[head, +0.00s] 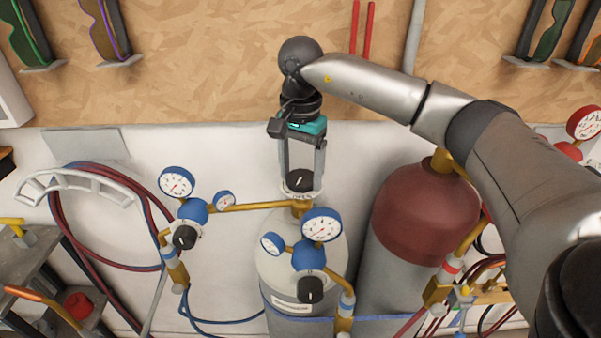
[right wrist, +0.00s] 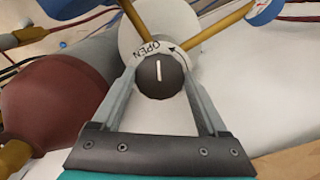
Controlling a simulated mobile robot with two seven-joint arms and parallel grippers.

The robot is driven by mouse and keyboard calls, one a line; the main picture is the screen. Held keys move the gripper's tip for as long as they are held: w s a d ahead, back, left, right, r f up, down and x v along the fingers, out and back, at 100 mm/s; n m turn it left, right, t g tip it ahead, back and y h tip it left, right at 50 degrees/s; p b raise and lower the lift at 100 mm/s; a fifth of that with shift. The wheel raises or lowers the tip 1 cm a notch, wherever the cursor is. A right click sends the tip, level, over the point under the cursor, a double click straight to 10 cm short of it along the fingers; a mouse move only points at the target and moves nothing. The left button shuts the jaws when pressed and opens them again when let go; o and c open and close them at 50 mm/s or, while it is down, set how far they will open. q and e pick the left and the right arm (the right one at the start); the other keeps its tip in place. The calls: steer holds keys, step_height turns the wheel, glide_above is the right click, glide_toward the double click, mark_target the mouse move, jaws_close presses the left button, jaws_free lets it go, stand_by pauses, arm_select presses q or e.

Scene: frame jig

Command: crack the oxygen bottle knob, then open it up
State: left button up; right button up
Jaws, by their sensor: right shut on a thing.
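The oxygen bottle (head: 330,252) is the pale grey-white cylinder at the middle bottom of the head view. Its dark round knob (head: 299,181) sits on top of the brass valve. In the right wrist view the knob (right wrist: 161,78) shows a white mark pointing nearly straight up, and a white ring behind it reads OPEN with a curved arrow. My right gripper (head: 301,178) reaches down from above with a finger on each side of the knob, shut on it. It also shows in the right wrist view (right wrist: 161,85). My left gripper is not in view.
Blue-rimmed gauges (head: 322,225) and a regulator knob (head: 310,289) sit in front of the bottle. Another blue regulator (head: 193,211) is to the left. A dark red cylinder (head: 425,205) stands close on the right. Coiled hoses (head: 62,222) hang at the left.

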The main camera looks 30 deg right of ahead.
steer(key=n, duration=0.5)
steer(key=shift+r+b, duration=0.1)
steer(key=shift+b, duration=0.2)
steer(key=shift+n, duration=0.3)
steer(key=o, duration=1.3)
steer(key=shift+c, duration=0.2)
step_height(320, 180, up, 10)
step_height(320, 180, up, 4)
steer(key=p, duration=0.1)
glide_above(301, 178)
steer(key=shift+d+r+p, duration=0.1)
steer(key=shift+r+p, duration=0.3)
steer(key=shift+r, duration=0.2)
steer(key=shift+f, duration=0.15)
